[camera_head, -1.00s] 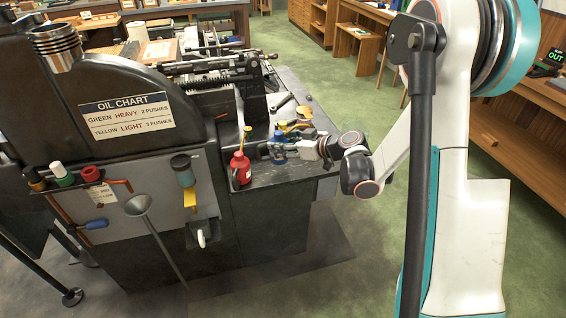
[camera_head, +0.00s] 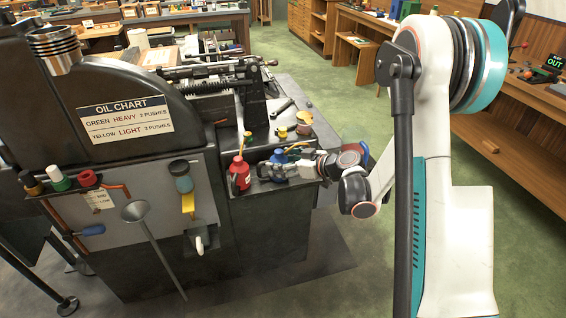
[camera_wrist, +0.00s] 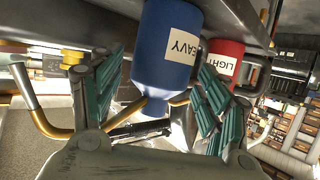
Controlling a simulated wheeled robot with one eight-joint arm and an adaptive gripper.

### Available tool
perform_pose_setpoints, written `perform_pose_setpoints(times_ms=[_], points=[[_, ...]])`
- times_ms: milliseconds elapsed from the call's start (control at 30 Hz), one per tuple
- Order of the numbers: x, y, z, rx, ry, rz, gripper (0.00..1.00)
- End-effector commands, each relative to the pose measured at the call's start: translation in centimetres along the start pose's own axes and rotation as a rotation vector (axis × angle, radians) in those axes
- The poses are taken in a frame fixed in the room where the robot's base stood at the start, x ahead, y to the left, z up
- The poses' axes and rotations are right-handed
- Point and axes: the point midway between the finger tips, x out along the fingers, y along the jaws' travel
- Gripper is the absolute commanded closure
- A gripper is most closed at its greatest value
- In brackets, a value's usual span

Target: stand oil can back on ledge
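A blue oil can marked HEAVY (camera_wrist: 165,50) is between the fingers of my gripper (camera_wrist: 160,85) in the wrist view. In the head view the blue can (camera_head: 280,158) is beside a red oil can (camera_head: 240,174), at the machine's front edge. My gripper (camera_head: 272,171) hides its lower part, so contact with the ledge (camera_head: 260,187) is unclear. The red can, marked LIGHT (camera_wrist: 225,65), stands apart from my fingers.
Yellow-topped items (camera_head: 304,120) lie on the machine top behind the cans. Green floor (camera_head: 335,110) is open to the right.

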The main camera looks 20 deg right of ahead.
Motion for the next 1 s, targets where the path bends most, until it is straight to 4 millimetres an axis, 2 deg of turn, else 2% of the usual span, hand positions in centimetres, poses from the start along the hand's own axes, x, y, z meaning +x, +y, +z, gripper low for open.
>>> perform_pose_setpoints(times_ms=[267, 367, 467, 800, 1000], points=[[0.0, 0.0, -0.1, 0.0, 0.0, 0.0, 0.3], [-0.6, 0.1, -0.2, 0.001, 0.0, 0.001, 0.3], [-1.9, 0.1, -0.3, 0.002, 0.0, 0.002, 0.3], [-8.8, 0.1, -0.3, 0.002, 0.0, 0.003, 0.3], [-11.3, 0.1, -0.2, 0.001, 0.0, 0.002, 0.3]])
